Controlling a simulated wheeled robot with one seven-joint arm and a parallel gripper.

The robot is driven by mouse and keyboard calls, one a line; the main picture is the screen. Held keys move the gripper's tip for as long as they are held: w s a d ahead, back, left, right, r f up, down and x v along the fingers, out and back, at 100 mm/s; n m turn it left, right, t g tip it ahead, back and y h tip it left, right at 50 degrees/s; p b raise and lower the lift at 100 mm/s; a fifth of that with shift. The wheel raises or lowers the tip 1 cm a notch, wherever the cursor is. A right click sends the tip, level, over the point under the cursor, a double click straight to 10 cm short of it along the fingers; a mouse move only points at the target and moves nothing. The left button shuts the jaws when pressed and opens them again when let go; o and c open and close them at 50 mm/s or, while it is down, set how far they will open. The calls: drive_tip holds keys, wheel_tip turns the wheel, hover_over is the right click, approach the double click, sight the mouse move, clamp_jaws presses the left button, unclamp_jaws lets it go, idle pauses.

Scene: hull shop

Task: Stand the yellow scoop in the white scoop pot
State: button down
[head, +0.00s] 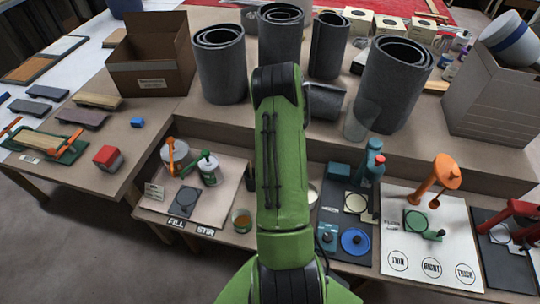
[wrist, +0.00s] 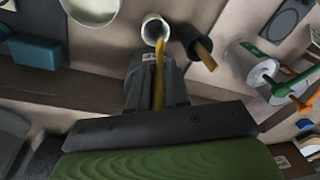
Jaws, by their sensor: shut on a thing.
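In the wrist view my gripper (wrist: 157,82) is shut on the yellow scoop (wrist: 159,62), which shows as a narrow yellow strip running up from between the fingers. Its far end overlaps the mouth of a white round pot (wrist: 153,24), just beyond the fingertips. I cannot tell how deep the scoop reaches into the pot, or whether it touches the rim.
Right beside the pot is a dark cup (wrist: 184,34) with a wooden handle (wrist: 205,54) sticking out. A teal block (wrist: 36,51) is at left. Grey rolls (head: 392,85) stand on the raised shelf.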

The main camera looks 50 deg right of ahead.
drive_tip(key=shift+s+f+b, duration=0.25)
drive_tip(key=shift+f+b, duration=0.05)
drive_tip(key=shift+f, duration=0.15)
wheel_tip(320, 180, down, 10)
drive_tip(key=b, duration=0.7)
drive_tip(key=shift+w+r, duration=0.1)
drive_tip(key=c, duration=1)
unclamp_jaws()
drive_tip(key=shift+o, duration=0.3)
drive_tip(key=o, duration=0.7)
drive_tip(key=shift+o, duration=0.2)
